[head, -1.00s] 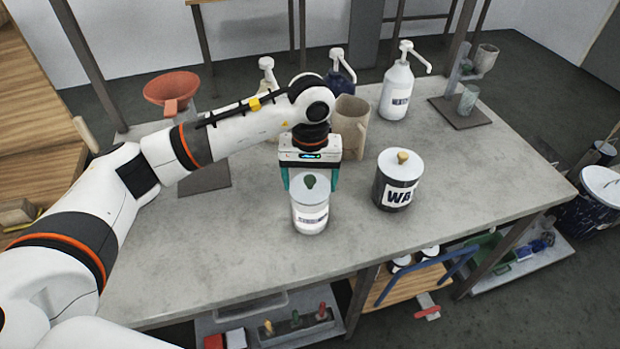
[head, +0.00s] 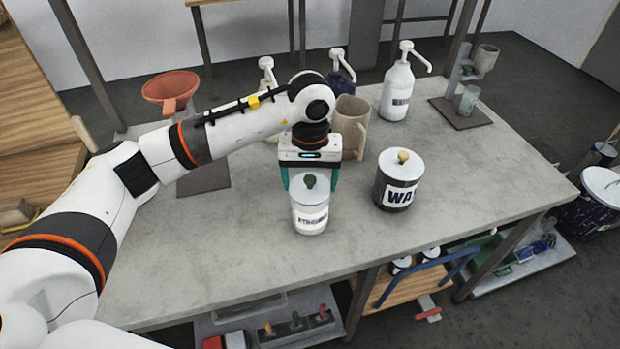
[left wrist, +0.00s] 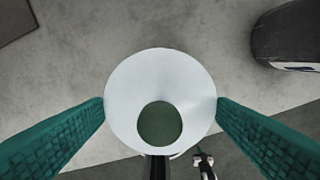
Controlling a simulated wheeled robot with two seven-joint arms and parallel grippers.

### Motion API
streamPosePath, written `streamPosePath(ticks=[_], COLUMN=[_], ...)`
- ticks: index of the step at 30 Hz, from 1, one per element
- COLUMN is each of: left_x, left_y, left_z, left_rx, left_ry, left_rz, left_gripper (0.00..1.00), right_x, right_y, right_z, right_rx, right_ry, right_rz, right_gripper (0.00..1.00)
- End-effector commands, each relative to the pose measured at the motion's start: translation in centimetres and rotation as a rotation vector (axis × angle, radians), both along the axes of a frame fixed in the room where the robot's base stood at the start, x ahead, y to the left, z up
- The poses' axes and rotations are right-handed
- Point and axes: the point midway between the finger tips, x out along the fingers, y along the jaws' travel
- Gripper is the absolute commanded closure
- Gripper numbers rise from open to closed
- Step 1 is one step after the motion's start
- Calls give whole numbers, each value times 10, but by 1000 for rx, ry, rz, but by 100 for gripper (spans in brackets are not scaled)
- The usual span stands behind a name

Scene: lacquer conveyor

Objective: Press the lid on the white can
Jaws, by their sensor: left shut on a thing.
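The white can (head: 311,219) with a printed label stands upright near the front middle of the grey bench. Its white lid (head: 299,188) with a dark green knob (head: 309,182) sits level at the can's top; I cannot tell whether it is fully seated. My left gripper (head: 310,188) points down, its teal fingers on either side of the lid. In the left wrist view the fingers reach both edges of the round white lid (left wrist: 150,85), which hides most of the can. The gripper is shut on the lid. My right gripper is not in view.
A dark can (head: 396,184) with a white lid stands to the right. A white pump bottle (head: 397,92) and a dark one stand at the back. The bench's (head: 220,270) front left is clear.

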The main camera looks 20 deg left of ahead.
Motion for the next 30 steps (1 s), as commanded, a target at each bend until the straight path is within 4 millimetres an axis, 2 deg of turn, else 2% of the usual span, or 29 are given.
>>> streamPosePath(ticks=[7,8,12,23,30], left_x=[0,0,0,0,0], left_y=[0,0,0,0,0], left_z=[0,0,0,1,16], left_rx=[0,0,0,0,1], left_ry=[0,0,0,0,-2], left_rz=[0,0,0,0,0], left_gripper=[43,20,0,0,0], right_x=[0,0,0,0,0], right_y=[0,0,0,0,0], right_z=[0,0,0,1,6], right_rx=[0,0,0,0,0], right_ry=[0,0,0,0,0], right_rz=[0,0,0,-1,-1], right_gripper=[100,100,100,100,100])
